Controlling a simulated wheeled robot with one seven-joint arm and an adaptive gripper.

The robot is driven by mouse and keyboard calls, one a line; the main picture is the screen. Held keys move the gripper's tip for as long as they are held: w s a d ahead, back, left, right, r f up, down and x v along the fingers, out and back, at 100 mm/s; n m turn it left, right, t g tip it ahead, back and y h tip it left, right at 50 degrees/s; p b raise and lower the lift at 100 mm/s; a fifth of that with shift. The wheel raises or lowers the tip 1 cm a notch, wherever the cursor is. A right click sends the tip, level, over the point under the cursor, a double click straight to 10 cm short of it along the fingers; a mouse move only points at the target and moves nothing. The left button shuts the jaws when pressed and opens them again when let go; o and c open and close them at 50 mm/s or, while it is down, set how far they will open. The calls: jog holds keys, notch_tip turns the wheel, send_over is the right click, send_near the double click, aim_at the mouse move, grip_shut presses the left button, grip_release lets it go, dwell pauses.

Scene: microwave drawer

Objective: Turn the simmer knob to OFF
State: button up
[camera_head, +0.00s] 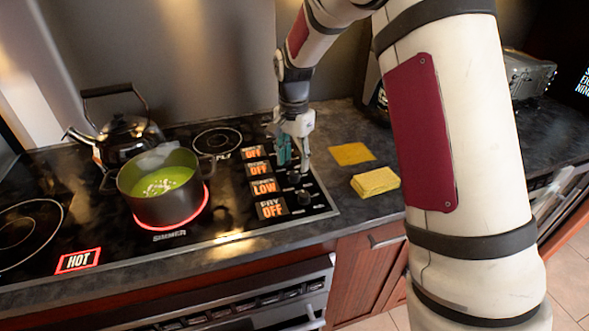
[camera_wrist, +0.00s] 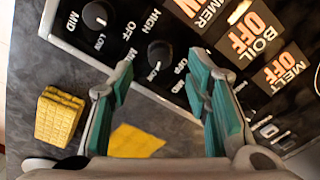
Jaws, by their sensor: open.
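The simmer knob (camera_wrist: 160,53) is a small black dial on the stove's control panel, with LOW and OFF printed around it. Its white mark seems to lie toward LOW. In the head view, the simmer display (camera_head: 263,187) reads LOW in orange. My gripper (camera_head: 294,160) points down above the knob column and partly hides it. In the wrist view, my gripper (camera_wrist: 163,66) has its teal-padded fingers spread apart, with the knob showing between and just beyond the tips. Nothing is held, and I see no clear contact with the knob.
Another black knob (camera_wrist: 97,15) sits close beside it. A pot of green soup (camera_head: 163,185) stands on a glowing red burner, with a kettle (camera_head: 125,133) behind.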

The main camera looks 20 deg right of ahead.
aim_at(294, 174)
jog(key=shift+a+f, duration=0.1)
jog(key=shift+f, duration=1.95)
grip_shut()
